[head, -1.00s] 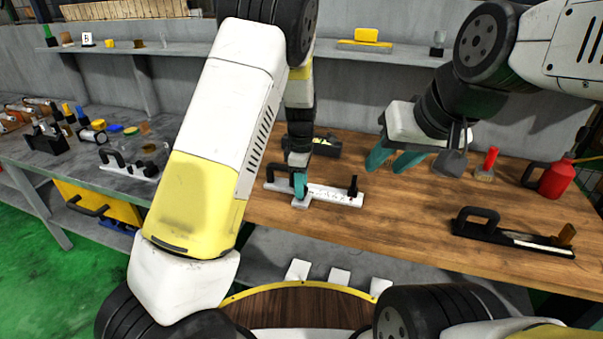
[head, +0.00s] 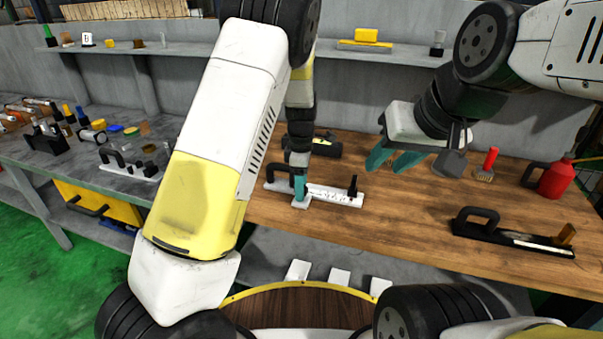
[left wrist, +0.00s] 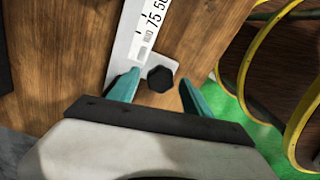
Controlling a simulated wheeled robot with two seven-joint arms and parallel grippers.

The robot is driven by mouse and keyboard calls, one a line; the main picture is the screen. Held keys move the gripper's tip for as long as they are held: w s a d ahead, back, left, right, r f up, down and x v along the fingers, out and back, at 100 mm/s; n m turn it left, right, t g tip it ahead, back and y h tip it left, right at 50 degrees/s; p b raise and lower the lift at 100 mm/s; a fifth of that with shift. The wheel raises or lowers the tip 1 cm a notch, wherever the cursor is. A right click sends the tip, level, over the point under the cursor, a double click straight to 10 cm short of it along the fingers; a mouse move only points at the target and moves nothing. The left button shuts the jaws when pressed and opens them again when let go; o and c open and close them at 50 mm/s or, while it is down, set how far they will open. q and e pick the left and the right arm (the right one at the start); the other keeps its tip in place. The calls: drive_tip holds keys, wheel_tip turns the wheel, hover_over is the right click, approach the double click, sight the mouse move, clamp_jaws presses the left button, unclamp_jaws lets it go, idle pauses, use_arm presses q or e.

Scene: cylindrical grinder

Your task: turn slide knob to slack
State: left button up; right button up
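A white slide with a printed scale (head: 335,195) lies on the wooden bench, with a black handle at its left and a black upright post (head: 353,186) at its right end. In the left wrist view the scale (left wrist: 150,28) ends in a plate carrying a black hexagonal knob (left wrist: 160,79). My left gripper (head: 300,191) is over the slide's left part, pointing down. In the wrist view its teal fingers (left wrist: 160,92) are apart, on either side of the knob, with gaps visible. The head view hides this knob behind the gripper. My right gripper (head: 390,160) is open and empty above the bench.
A black-handled tool (head: 512,238), a red bottle (head: 556,179) and a red-handled brush (head: 487,165) are on the right of the bench. A dark box (head: 325,146) is behind the slide. Several small items are on the grey bench at left.

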use_arm(q)
drive_tip(key=shift+r, duration=0.1)
wheel_tip(320, 180, up, 6)
drive_tip(key=shift+r, duration=0.8)
